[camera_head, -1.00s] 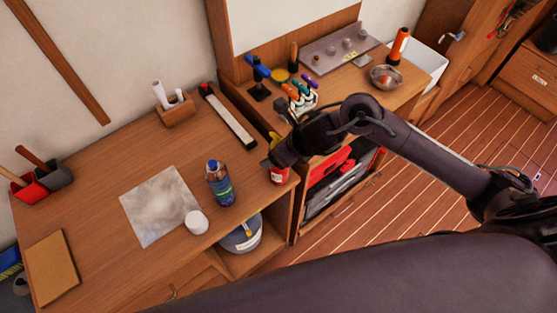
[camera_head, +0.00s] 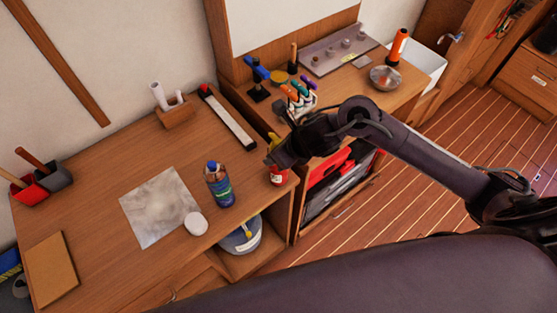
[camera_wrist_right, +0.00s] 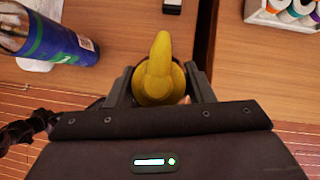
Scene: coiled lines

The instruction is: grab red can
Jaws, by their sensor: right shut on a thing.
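The red can (camera_head: 278,177) stands at the right front edge of the wooden desk in the head view. Its yellow tapered top shows in the right wrist view (camera_wrist_right: 158,72), between the two fingers. My right gripper (camera_wrist_right: 160,88) is shut on the can, one finger on each side. In the head view the gripper (camera_head: 275,160) covers part of the can's upper half. The can's red body is hidden in the wrist view. My left gripper is not in view.
A blue bottle (camera_head: 219,184) stands left of the can, near a white round lid (camera_head: 196,223) and a grey sheet (camera_head: 155,205). A pen holder (camera_head: 300,104) stands behind my gripper. A desk edge and open floor (camera_head: 400,210) lie to the right.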

